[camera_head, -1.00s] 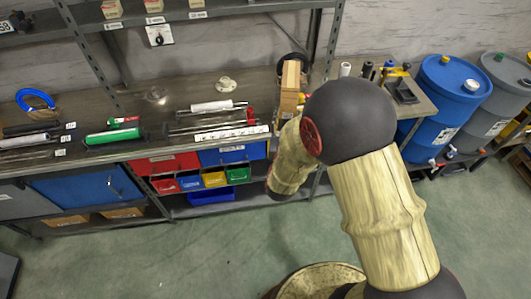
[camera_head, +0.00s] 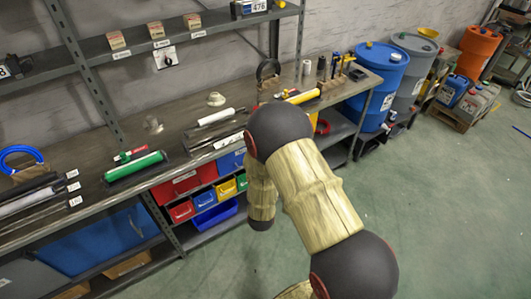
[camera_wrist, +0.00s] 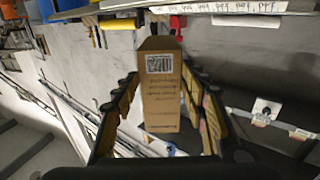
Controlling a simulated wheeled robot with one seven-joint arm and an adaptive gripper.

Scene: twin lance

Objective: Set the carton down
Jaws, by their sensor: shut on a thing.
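The carton (camera_wrist: 160,85) is a tall brown cardboard box with a black-and-white code patch and small print on its face. In the wrist view it is between the two fingers of my gripper (camera_wrist: 160,118), which is shut on it. I cannot tell from the wrist view whether the carton touches any surface. In the head view my arm stands in front of the bench, and neither the gripper nor the carton can be made out.
A grey workbench (camera_head: 180,118) holds a green roller (camera_head: 135,167), a white roll (camera_head: 216,117) and a yellow tool (camera_head: 303,97). Small boxes stand on the shelf (camera_head: 135,40) above. Blue bins hang below the bench. A blue drum (camera_head: 380,78) stands right.

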